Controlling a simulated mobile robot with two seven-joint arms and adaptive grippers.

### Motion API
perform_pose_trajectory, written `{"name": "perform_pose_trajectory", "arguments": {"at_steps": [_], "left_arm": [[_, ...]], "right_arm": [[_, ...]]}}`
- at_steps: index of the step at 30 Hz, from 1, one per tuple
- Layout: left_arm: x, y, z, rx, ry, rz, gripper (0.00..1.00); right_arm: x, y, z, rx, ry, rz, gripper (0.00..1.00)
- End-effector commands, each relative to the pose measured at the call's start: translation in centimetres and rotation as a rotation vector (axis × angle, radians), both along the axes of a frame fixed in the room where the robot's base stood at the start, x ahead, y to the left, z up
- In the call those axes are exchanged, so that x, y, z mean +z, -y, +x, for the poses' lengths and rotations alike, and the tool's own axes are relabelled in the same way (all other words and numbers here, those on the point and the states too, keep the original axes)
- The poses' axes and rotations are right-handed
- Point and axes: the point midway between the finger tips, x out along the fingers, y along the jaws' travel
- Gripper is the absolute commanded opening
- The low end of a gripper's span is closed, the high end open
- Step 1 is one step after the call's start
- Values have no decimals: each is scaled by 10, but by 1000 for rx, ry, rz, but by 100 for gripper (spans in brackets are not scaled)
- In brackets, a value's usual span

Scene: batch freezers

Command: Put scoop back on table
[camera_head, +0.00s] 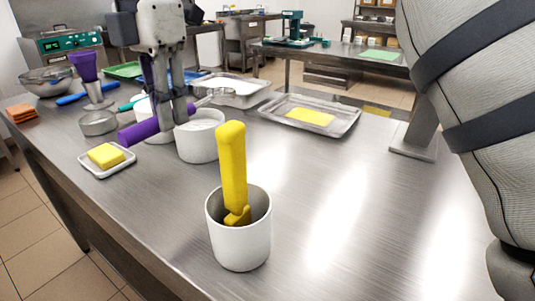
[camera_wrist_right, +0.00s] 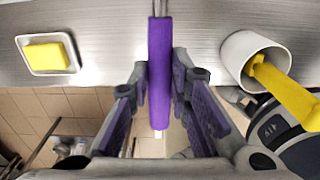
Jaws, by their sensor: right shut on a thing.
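My right gripper (camera_head: 168,112) comes down from the top in the head view. It is shut on the purple handle of the scoop (camera_head: 138,133). In the right wrist view the purple handle (camera_wrist_right: 160,70) lies between the two fingers (camera_wrist_right: 160,95). The scoop's metal end (camera_head: 215,93) points away to the right, above the far side of a white tub (camera_head: 198,143) with white contents. The handle appears raised above the steel table (camera_head: 330,190); the exact gap cannot be told. My left gripper is not in view.
A white cup (camera_head: 240,240) with a yellow-handled tool (camera_head: 232,165) stands at the front. A small dish (camera_head: 125,163) with a yellow block (camera_head: 105,155) is at left. A metal tray (camera_head: 340,118) lies farther back. The table's front right is clear.

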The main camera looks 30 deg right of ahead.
Motion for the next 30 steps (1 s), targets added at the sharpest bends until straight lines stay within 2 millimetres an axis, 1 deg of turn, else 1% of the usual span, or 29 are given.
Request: {"name": "perform_pose_trajectory", "arguments": {"at_steps": [2, 4, 8, 15, 16, 18, 22, 24, 29, 30], "left_arm": [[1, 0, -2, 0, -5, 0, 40], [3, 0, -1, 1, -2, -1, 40], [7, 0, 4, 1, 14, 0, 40], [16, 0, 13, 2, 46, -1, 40], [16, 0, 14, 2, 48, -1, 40], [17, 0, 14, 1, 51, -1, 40], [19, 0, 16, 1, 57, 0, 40], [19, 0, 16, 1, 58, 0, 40], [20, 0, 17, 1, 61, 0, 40], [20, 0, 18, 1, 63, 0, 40]], "right_arm": [[2, 2, -2, 12, 1, -1, 0], [0, 10, -5, 14, 0, -1, 0], [-10, 36, -12, 13, 1, 0, 0], [-33, 88, -24, 11, 3, 2, 0], [-38, 94, -25, 12, 4, 2, 0], [-54, 104, -28, 13, 0, 1, 0], [-75, 120, -31, 13, 0, 1, 0], [-83, 126, -32, 13, 0, 1, 0], [-94, 135, -34, 12, -1, 0, 0], [-99, 139, -35, 12, -2, 0, 0]]}}
